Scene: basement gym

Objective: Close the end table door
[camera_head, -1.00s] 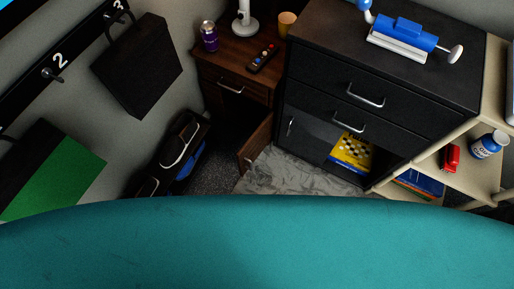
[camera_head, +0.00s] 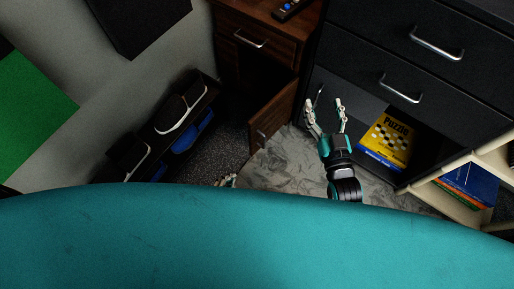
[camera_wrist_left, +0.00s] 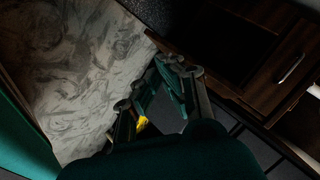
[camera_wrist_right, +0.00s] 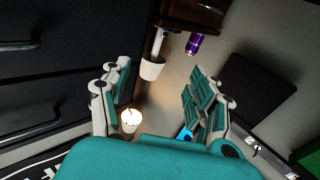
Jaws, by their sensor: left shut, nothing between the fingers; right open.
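The brown wooden end table (camera_head: 232,58) stands at the upper middle of the head view, with a drawer handle above a dark opening. Its door (camera_head: 276,112) is swung open toward me, with a small handle near its lower edge. My right gripper (camera_head: 324,103) is open and empty, to the right of the door and apart from it, in front of the black cabinet. My left gripper (camera_head: 226,181) barely shows above my teal body's edge, below and left of the door. In the left wrist view it is shut and empty (camera_wrist_left: 178,75), with the end table (camera_wrist_left: 265,45) at upper right.
The black cabinet (camera_head: 375,55) stands close right of the end table, with a yellow puzzle box (camera_head: 386,140) in its lower opening. Light patterned flooring (camera_head: 290,165) lies clear in front. A pale shelf (camera_head: 450,195) is at right.

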